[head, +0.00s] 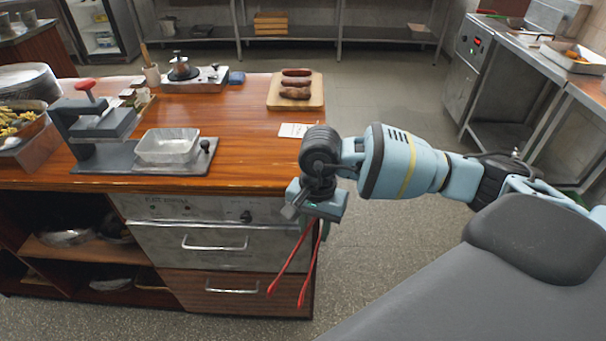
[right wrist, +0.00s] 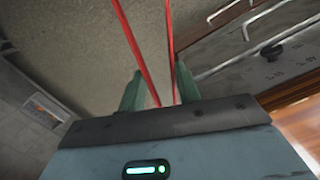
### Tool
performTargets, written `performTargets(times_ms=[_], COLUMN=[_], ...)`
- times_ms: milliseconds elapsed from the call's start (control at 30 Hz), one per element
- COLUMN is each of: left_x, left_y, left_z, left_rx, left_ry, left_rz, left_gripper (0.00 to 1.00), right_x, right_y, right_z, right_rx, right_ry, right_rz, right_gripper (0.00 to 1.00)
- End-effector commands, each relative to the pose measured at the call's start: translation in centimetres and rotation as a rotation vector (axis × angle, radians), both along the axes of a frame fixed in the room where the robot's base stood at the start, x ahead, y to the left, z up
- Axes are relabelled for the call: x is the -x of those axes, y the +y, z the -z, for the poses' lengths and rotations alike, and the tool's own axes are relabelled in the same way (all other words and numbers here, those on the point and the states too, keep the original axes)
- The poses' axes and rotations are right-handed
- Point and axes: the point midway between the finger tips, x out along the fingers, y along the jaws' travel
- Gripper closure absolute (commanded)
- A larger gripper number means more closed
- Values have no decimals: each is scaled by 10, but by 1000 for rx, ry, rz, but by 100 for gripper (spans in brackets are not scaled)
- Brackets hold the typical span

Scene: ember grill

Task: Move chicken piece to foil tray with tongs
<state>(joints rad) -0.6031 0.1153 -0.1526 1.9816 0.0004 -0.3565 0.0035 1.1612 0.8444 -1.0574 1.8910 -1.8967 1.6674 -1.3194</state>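My right gripper (head: 312,212) is shut on red tongs (head: 303,262), whose two arms hang down, spread apart, in front of the counter's right end. In the right wrist view the tongs (right wrist: 137,45) run out between the two green fingers (right wrist: 157,92). The silver foil tray (head: 168,147) sits on a grey base on the counter, left of my gripper, and looks empty. I cannot pick out the chicken piece for sure; small orange-brown food (head: 574,55) lies in a metal tray (head: 562,64) at the far right. My left gripper is out of view.
A wooden board (head: 312,99) with several brown sausages (head: 296,82) lies at the counter's back right. A grey press (head: 95,122) with a red knob stands left of the foil tray. A steel unit (head: 478,65) stands at right. Open floor separates the counters.

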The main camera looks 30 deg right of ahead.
Motion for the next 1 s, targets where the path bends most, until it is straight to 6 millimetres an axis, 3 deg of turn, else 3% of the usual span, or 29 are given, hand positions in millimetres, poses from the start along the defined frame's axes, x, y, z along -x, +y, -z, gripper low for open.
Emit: performTargets(times_ms=[200, 400, 600, 1000], left_x=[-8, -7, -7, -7], left_y=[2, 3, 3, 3], left_z=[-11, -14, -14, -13], left_rx=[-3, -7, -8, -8], left_ry=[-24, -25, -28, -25], left_rz=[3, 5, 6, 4], left_gripper=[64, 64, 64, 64], right_x=[45, 75, 86, 86], right_y=[18, 28, 32, 32], right_z=[45, 70, 79, 79], right_rx=[-5, -11, -16, -15], right_ry=[6, 7, 7, 9], right_rz=[-478, -787, -901, -904], right_gripper=[70, 70, 70, 70])
